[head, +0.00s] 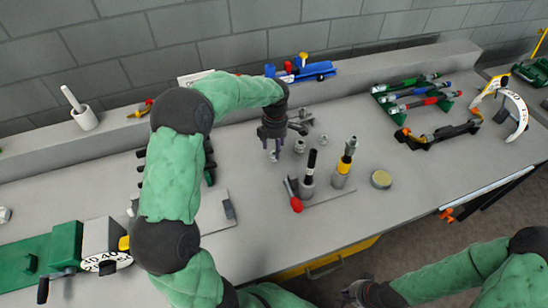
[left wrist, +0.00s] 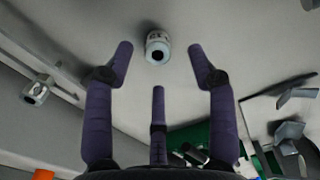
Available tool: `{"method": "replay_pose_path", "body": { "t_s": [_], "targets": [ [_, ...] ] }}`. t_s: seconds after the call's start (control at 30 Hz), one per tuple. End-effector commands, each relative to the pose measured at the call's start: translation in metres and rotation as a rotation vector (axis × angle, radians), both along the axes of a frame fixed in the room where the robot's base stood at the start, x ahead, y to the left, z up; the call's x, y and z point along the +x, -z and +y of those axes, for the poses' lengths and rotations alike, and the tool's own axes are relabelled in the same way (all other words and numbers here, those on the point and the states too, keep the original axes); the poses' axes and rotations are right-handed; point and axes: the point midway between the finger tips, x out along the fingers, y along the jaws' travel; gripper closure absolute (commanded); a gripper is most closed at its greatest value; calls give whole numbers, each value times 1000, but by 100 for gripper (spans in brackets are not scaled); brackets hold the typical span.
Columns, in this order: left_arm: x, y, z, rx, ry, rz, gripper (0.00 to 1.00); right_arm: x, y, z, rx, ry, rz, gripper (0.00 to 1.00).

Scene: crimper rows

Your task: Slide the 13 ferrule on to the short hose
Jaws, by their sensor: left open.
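My left gripper (head: 272,146) points down over the bench, with its fingers spread and empty. In the left wrist view its fingers (left wrist: 159,62) stand apart, and a small silver ferrule (left wrist: 157,47) with dark marks lies beyond them, near the middle. The marks are too small to read. Other silver ferrules stand to the right of the gripper (head: 299,147), and another shows at the left of the wrist view (left wrist: 38,89). A black hose (head: 311,160) stands upright in a grey holder; a yellow-banded hose (head: 347,159) stands beside it. My right gripper (head: 356,293) is at the bottom edge, its fingers unclear.
A round tin (head: 381,179) sits to the right. A rack of coloured tools (head: 412,95) and a crimper-like tool (head: 438,133) are farther right. A green machine (head: 66,245) stands at the left.

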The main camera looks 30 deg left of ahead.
Motion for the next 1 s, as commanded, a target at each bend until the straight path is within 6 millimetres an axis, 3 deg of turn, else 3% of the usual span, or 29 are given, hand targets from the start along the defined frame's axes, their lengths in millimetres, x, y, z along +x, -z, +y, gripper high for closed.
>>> {"method": "replay_pose_path", "body": {
  "t_s": [0.33, 0.63, 0.83, 1.0],
  "targets": [
    [1, 45, 4, 0, 1, 3, 43, 0, 23, 0, 0, 0, 0, 100],
    [2, 49, 4, 0, 1, 0, 43, 0, 23, 0, 0, 0, 0, 100],
    [2, 49, 4, 0, 1, 0, 100, 0, 23, 0, 0, 0, 0, 100],
    [2, 49, 4, 0, 0, 0, 100, 0, 23, 0, 0, 0, 0, 100]
  ]
}}
